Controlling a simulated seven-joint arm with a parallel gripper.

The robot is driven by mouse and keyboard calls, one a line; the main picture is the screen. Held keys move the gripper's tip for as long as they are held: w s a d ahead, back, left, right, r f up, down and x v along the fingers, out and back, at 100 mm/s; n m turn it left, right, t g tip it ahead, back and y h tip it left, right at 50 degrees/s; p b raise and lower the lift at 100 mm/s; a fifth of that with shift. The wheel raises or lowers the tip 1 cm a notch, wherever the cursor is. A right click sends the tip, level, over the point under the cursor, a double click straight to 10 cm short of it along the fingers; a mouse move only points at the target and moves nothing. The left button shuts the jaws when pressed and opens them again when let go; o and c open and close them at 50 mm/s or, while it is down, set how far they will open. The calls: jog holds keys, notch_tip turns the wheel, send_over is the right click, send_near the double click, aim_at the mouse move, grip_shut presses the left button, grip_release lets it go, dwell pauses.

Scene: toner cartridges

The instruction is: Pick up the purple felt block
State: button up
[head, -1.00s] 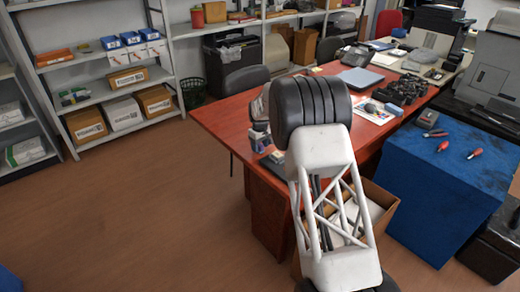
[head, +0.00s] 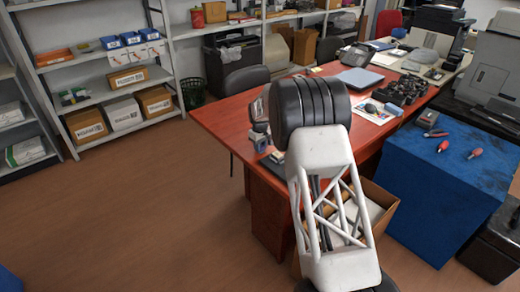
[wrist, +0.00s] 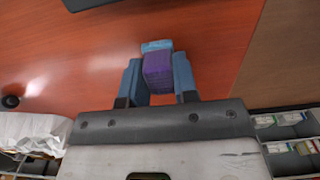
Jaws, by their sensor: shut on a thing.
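The purple felt block (wrist: 158,72) sits between the two blue fingers of my gripper (wrist: 157,78) in the wrist view. The fingers are shut on its left and right sides. A light blue piece (wrist: 156,46) shows at the block's far end; I cannot tell whether it belongs to the block. The red-brown desk top (wrist: 90,65) lies behind the block. I cannot tell whether the block touches it. In the head view my arm hides most of the gripper and the block at the desk's near left part.
The desk (head: 225,115) holds a phone (head: 352,57), a closed laptop (head: 361,78) and dark cartridges (head: 402,90) farther right. A blue-covered stand (head: 440,185) with tools is at right. An open carton (head: 384,205) stands below the desk edge. The desk's left part is largely clear.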

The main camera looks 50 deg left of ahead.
jog(key=shift+c, duration=0.4)
jog(key=shift+r, duration=0.15)
jog(key=shift+r, duration=1.75)
jog(key=shift+s+d+r, duration=0.2)
jog(key=shift+s+d, duration=1.2)
jog(key=shift+d, duration=0.85)
jog(key=shift+s+d+r, duration=0.2)
jog(key=shift+s+d, duration=1.15)
jog(key=shift+d, duration=0.95)
jog(key=shift+s+d+r, duration=0.2)
jog(key=shift+s+d, duration=1.2)
jog(key=shift+d, duration=0.85)
jog(key=o, duration=0.3)
jog(key=shift+c, duration=1.1)
jog(key=w+a+r, duration=0.4)
jog(key=w+r, duration=0.3)
jog(key=w, duration=0.2)
jog(key=shift+a+r, duration=0.25)
jog(key=shift+r, duration=0.15)
